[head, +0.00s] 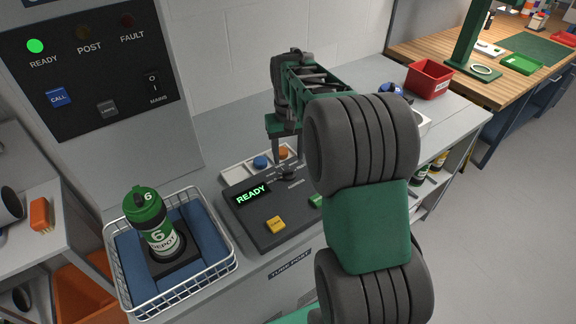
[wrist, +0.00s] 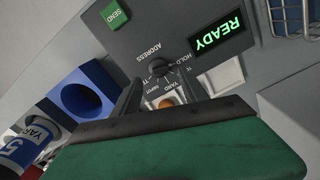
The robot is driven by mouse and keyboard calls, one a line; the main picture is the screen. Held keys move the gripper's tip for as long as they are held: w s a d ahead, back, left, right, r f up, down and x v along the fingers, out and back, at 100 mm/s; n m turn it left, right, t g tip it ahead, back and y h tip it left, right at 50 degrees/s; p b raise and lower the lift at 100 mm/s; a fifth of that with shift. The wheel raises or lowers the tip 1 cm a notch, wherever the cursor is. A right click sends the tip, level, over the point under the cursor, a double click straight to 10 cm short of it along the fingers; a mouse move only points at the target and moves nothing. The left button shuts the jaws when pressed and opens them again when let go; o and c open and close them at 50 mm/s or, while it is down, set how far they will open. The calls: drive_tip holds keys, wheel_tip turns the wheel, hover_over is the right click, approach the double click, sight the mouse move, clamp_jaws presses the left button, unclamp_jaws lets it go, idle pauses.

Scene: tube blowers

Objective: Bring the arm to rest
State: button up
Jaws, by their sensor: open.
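My arm reaches over the tube post counter. My gripper (head: 284,156) points down just above the grey console (head: 258,222), by its dark address knob (head: 287,174). In the wrist view the fingers stand apart with nothing held between them. The knob (wrist: 158,68) and an orange cap (wrist: 166,103) show beyond the fingers. Whether a fingertip touches the knob, I cannot tell. The console display (head: 252,195) reads READY in green. My forearm hides part of the console's right side and the counter behind it.
A wire basket (head: 228,243) with blue padding holds an upright green-capped canister (head: 156,226) marked 6 DEPOT. A tray (head: 232,167) holds blue and orange caps. A red bin (head: 429,79) stands at the back right. The wall panel (head: 77,78) shows a lit green READY lamp. Floor is clear at right.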

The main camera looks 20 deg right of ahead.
drive_tip(key=shift+r, duration=0.9)
drive_tip(key=s+a+n+t, duration=0.1)
drive_tip(key=s+a, duration=0.4)
drive_tip(key=s, duration=0.4)
drive_tip(key=s+a+t, duration=0.2)
drive_tip(key=s+a, duration=0.3)
drive_tip(key=s, duration=0.5)
drive_tip(key=shift+a+n, duration=0.25)
drive_tip(key=shift+n, duration=0.15)
drive_tip(key=shift+r, duration=0.1)
